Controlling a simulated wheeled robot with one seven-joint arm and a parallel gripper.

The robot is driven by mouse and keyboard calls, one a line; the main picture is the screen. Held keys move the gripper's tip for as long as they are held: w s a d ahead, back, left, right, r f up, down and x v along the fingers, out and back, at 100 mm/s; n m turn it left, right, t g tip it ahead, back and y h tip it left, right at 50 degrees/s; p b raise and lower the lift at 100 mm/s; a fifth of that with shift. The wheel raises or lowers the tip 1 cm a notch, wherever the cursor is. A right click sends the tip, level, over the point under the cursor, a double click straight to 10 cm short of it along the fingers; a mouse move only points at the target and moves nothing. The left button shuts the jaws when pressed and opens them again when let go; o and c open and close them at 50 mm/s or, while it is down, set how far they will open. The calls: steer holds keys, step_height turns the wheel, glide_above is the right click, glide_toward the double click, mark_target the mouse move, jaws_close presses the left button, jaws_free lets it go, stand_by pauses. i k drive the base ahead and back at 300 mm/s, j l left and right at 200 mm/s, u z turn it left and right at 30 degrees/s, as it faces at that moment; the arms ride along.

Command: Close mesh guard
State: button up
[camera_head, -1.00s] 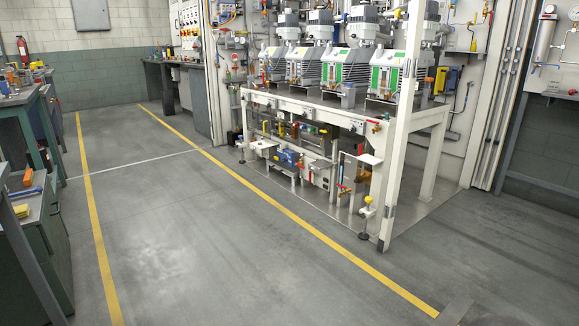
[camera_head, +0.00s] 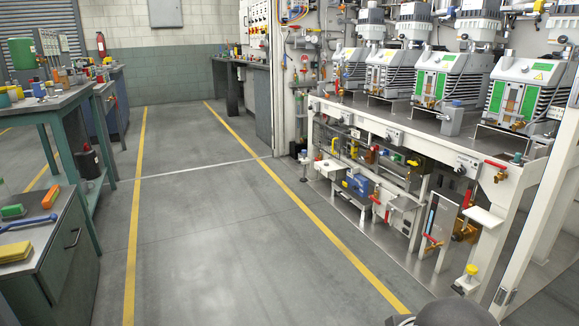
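I cannot make out a mesh guard for certain. A tall white post (camera_head: 537,215) stands at the right, in front of the pump bench, with a dark fitting near its foot. I cannot tell whether it belongs to the guard. Several vacuum pumps (camera_head: 525,90) with green-and-white fronts stand in a row on the white bench (camera_head: 395,133), and their fronts look uncovered. A dark grey rounded part, probably of my own arm, shows at the bottom right edge. My gripper's fingers are not in view.
Valves and a blue unit (camera_head: 357,184) sit under the bench. A yellow-topped fitting (camera_head: 468,280) stands low near the post. A green workbench (camera_head: 60,106) and a cabinet (camera_head: 62,248) with tools line the left. The floor between the yellow lines (camera_head: 305,222) is clear.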

mark_target(323, 140)
steer(key=i+z, duration=0.1)
steer(key=i, duration=1.05)
steer(key=i+j+z, duration=0.1)
steer(key=i, duration=1.05)
steer(key=i+j, duration=0.3)
steer(key=i, duration=0.3)
steer(key=i+j+z, duration=0.15)
steer(key=i+j, duration=0.15)
steer(key=i, duration=0.3)
steer(key=i+j, duration=0.4)
steer(key=i, duration=0.15)
steer(key=i+j+z, duration=0.15)
steer(key=i+j, duration=0.2)
steer(key=i, duration=0.25)
